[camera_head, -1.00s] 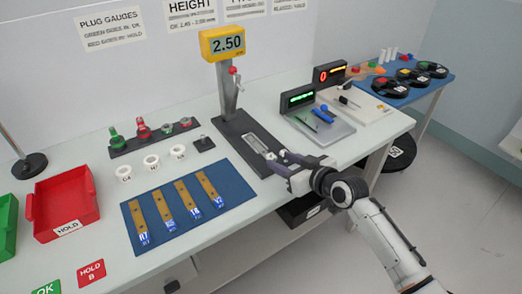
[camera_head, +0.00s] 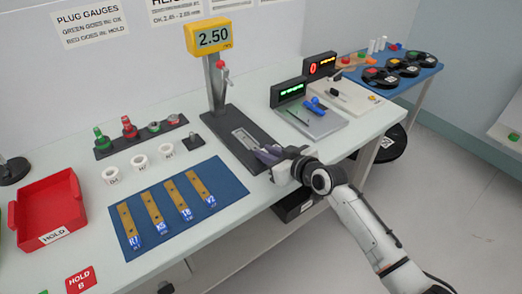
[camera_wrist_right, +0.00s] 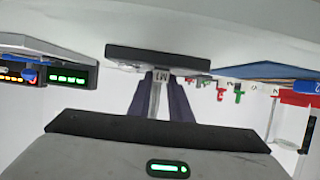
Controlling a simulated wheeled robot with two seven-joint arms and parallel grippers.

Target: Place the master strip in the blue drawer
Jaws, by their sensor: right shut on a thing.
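My right gripper (camera_head: 268,154) reaches in from the right over the front end of the dark gauge base (camera_head: 232,127). It is shut on the end of a pale metal strip, taken as the master strip (camera_head: 244,138); the strip lies in or just over the base, and I cannot tell whether it is lifted. In the right wrist view my fingers (camera_wrist_right: 160,96) close around the strip's end (camera_wrist_right: 165,76), which is marked with an M. A dark bar (camera_wrist_right: 125,55) lies just beyond it. No blue drawer can be made out. My left gripper is not in view.
A blue mat (camera_head: 226,180) with several labelled brass strips lies left of my gripper. A red HOLD tray (camera_head: 72,205) stands farther left. The yellow 2.50 display (camera_head: 208,37) rises behind the base. A grey scale (camera_head: 322,122) stands to the right. A dark bin (camera_head: 297,206) is below the table.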

